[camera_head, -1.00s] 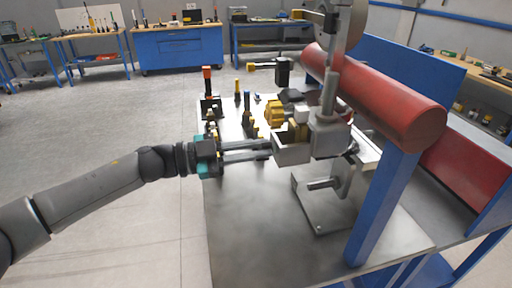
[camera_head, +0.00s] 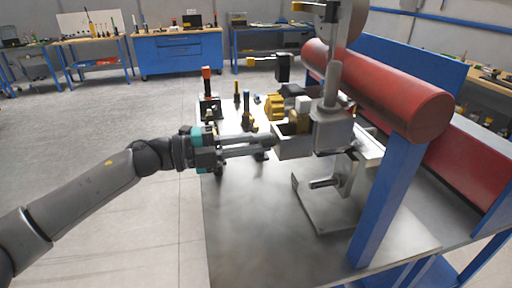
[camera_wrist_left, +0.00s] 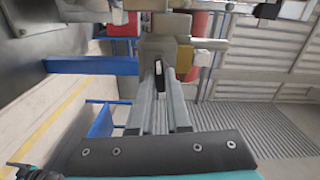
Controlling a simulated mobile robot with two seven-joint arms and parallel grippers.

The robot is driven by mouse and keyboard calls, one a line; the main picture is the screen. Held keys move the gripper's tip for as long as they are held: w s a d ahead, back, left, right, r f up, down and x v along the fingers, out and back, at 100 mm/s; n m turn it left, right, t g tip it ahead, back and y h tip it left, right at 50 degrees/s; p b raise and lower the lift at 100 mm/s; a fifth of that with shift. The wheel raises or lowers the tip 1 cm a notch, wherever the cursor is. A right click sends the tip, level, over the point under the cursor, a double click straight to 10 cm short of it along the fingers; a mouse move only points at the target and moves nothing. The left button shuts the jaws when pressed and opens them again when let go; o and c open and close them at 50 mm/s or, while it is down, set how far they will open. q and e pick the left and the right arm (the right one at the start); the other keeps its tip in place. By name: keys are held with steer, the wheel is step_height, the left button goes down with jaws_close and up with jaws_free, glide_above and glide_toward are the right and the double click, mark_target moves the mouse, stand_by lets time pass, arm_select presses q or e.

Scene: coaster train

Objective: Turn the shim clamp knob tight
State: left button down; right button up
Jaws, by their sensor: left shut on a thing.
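The clamp assembly is a grey metal block (camera_head: 332,130) with an upright lever, standing over the steel table beside the red cylinder. My left gripper (camera_head: 268,143) reaches it from the left, its fingertips at the block's left end. In the left wrist view, a small dark knob (camera_wrist_left: 159,76) sits between the two fingertips (camera_wrist_left: 160,92), in front of the grey block. The gripper is shut on this knob. In the head view the fingertips mostly hide the knob. My right gripper is not in view.
A yellow lobed knob (camera_head: 275,108) sits just behind the fingertips. Several upright tools and a red-topped post (camera_head: 207,85) stand at the table's back left. The red cylinder (camera_head: 390,95) and blue post (camera_head: 385,205) bound the right. The front left tabletop (camera_head: 245,225) is bare.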

arm_select(q)
steer(key=shift+m+b, duration=0.4)
steer(key=shift+m, duration=0.5)
steer(key=c, duration=0.9)
jaws_free()
steer(key=shift+d, duration=0.1)
steer(key=b+v, duration=0.3)
steer(key=v, duration=1.2)
steer(key=shift+s, duration=0.1)
steer(key=shift+f, duration=0.1)
